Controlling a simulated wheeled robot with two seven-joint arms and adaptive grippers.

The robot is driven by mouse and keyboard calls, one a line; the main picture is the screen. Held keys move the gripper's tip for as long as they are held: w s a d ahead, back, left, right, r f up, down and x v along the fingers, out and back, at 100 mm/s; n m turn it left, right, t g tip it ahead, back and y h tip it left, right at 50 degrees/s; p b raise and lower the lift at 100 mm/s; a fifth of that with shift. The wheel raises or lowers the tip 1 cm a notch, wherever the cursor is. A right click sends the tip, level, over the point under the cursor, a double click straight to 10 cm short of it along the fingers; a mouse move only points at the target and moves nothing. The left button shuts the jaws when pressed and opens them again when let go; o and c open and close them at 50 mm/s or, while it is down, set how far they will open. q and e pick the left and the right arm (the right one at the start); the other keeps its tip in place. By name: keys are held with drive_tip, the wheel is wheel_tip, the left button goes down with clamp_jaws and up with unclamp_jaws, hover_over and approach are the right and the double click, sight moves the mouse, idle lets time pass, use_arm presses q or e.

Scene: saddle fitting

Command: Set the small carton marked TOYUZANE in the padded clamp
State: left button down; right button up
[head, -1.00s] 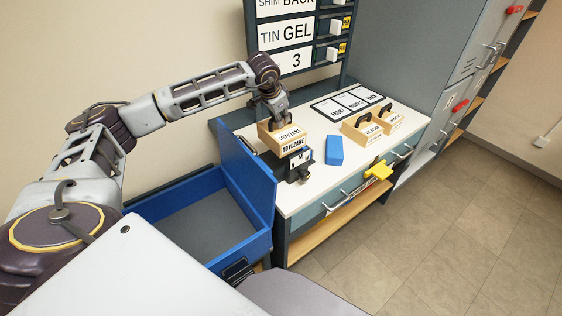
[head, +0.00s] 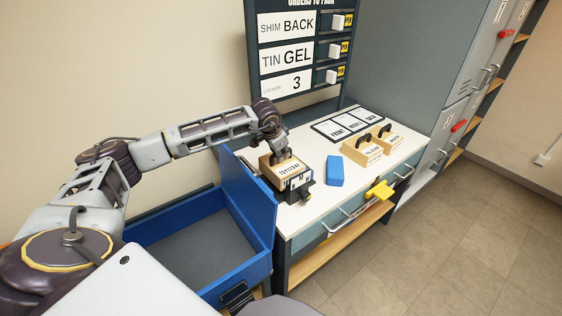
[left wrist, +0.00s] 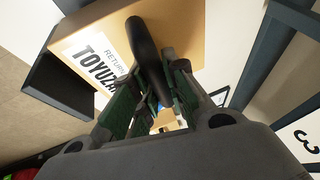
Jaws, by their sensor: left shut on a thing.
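The small tan carton marked TOYUZANE (head: 288,170) is at the dark padded clamp (head: 304,191) on the left part of the white bench top. My left gripper (head: 282,157) is above the carton. In the left wrist view my left gripper (left wrist: 150,95) is shut on the black handle on top of the carton (left wrist: 112,50), whose label shows in part. A dark block of the clamp (left wrist: 60,88) stands close beside the carton there. The carton looks upright and low in the clamp; I cannot tell if it rests on the bottom. My right gripper is not in view.
A blue block (head: 335,171) lies right of the clamp. Two handled cartons (head: 364,151) (head: 389,139) stand farther right, in front of a label board (head: 347,124). An open blue bin (head: 190,250) is at left. An order board (head: 290,55) stands behind the bench.

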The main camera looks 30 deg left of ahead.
use_arm(q)
drive_tip(key=shift+f, duration=1.8)
drive_tip(key=shift+f, duration=0.1)
drive_tip(key=c, duration=1.4)
unclamp_jaws()
drive_tip(key=shift+c, duration=0.2)
drive_tip(key=v, duration=1.2)
